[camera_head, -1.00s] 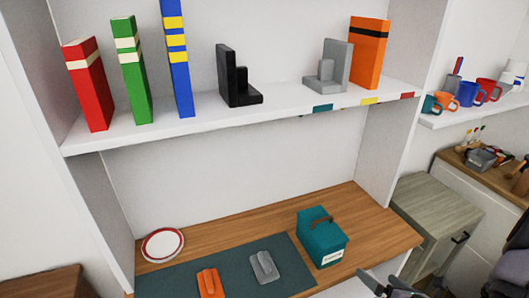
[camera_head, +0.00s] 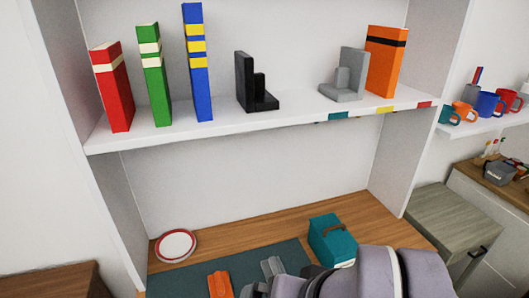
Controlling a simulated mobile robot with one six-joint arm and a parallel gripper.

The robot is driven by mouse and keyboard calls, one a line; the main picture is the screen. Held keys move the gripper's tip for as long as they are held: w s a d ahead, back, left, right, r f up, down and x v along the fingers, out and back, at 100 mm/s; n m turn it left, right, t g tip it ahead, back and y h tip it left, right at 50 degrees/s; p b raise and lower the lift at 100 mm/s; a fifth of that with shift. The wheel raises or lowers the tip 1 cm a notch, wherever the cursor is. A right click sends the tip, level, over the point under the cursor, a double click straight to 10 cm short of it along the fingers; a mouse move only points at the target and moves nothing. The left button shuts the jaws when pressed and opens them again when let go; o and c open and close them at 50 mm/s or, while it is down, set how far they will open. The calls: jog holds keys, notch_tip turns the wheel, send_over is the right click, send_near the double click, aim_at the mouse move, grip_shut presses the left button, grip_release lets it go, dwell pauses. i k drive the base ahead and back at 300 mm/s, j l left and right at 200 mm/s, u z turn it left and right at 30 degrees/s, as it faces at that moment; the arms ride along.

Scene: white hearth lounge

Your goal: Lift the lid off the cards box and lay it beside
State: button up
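The cards box (camera_head: 336,247) is a teal box with a brown handle on its top and a pale label low on its front. It stands on the wooden desk at the right end of the dark mat, and its lid appears to be on. My arm passes in front of its lower right part. The hand end of my arm is at the bottom edge of the view, left of and nearer than the box. The gripper's fingers cannot be made out there, and no contact with the box is visible.
On the dark mat (camera_head: 200,279) lie an orange item (camera_head: 220,286) and a grey item (camera_head: 272,267), both partly cut off or covered. A red-rimmed plate (camera_head: 176,246) is at the left. The shelf (camera_head: 290,122) above holds books and bookends. Bare wood shows behind the mat.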

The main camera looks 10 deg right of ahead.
aim_at(339, 242)
jog(key=i+l+u, duration=0.15)
jog(key=l+u, duration=0.3)
jog(key=l, duration=0.2)
jog(key=l+u, duration=0.4)
jog(key=l, duration=0.25)
jog(key=l+u, duration=0.45)
jog(key=l, duration=0.25)
jog(key=k, duration=0.05)
